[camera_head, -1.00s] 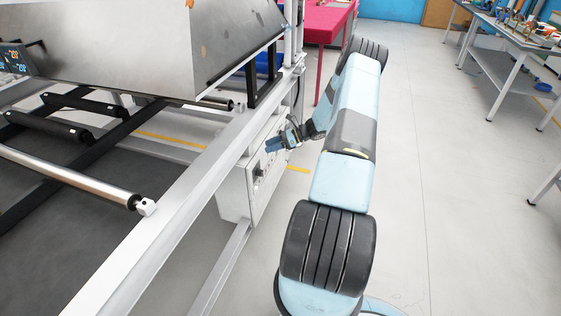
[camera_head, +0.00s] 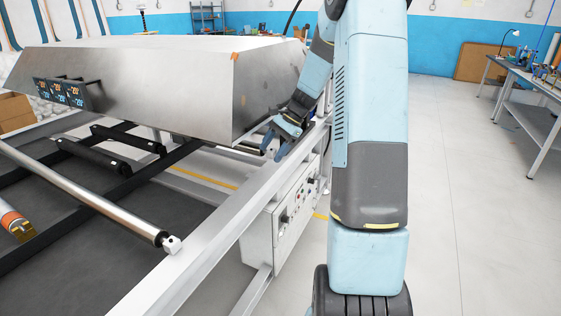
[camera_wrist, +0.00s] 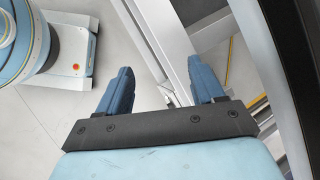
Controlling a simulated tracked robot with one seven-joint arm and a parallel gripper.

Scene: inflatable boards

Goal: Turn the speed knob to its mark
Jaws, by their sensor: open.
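The white control box (camera_head: 262,238) hangs below the near side rail of the machine. A dark knob (camera_head: 284,218) sits on its right-facing panel, with several small coloured buttons and dials farther along. I cannot read the labels or see a mark, and I cannot tell which control is the speed knob. My gripper (camera_head: 272,154) is open and empty above the rail, higher than the panel and apart from it. In the wrist view, its two blue fingers (camera_wrist: 160,70) are spread wide, with the floor and the rail below and no knob in sight.
The long metal side rail (camera_head: 215,240) runs between my gripper and the box. A metal hood (camera_head: 150,85) stands close at the left, above rollers (camera_head: 90,200). A workbench (camera_head: 530,95) is far right. The floor (camera_head: 470,220) at the right is clear.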

